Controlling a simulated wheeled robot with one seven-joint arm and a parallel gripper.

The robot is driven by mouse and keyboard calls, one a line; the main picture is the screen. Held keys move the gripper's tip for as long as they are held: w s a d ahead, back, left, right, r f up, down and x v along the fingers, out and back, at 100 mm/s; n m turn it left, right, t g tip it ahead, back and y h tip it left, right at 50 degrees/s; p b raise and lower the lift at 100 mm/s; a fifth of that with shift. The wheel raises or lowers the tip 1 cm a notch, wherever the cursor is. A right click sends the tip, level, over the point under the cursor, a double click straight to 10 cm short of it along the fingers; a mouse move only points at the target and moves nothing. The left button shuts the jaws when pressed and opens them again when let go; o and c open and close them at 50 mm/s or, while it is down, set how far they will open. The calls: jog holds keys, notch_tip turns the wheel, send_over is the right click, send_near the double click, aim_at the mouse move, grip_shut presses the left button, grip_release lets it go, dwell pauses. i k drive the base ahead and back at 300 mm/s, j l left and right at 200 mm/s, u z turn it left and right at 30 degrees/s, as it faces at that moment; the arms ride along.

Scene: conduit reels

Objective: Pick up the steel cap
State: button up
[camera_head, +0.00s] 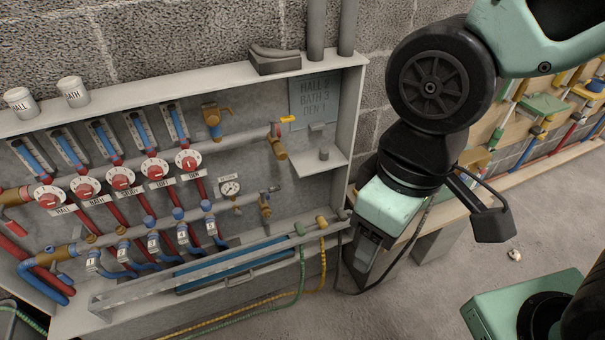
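A small grey cylinder (323,153), which looks like the steel cap, stands upright on a little shelf (308,163) at the right end of the open cabinet. My gripper (357,263) points down just outside the cabinet's right side wall, lower and to the right of that shelf. It is apart from the cylinder. Its fingers are dark and hard to make out, so I cannot tell whether they are open or shut. I see nothing held in it.
The cabinet (353,120) has a raised side wall between my gripper and the shelf. Two labelled white pots (73,91) and a dark block (273,60) stand on the cabinet top. A wooden bench (540,168) is right.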

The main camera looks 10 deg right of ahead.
aim_at(324, 153)
jog(key=i+l+u, duration=0.2)
jog(key=u, duration=0.3)
jog(key=i+l+u, duration=0.1)
jog(key=l+u, duration=0.35)
jog(key=i+l+u, duration=0.1)
jog(key=l+u, duration=0.25)
jog(key=u, duration=0.15)
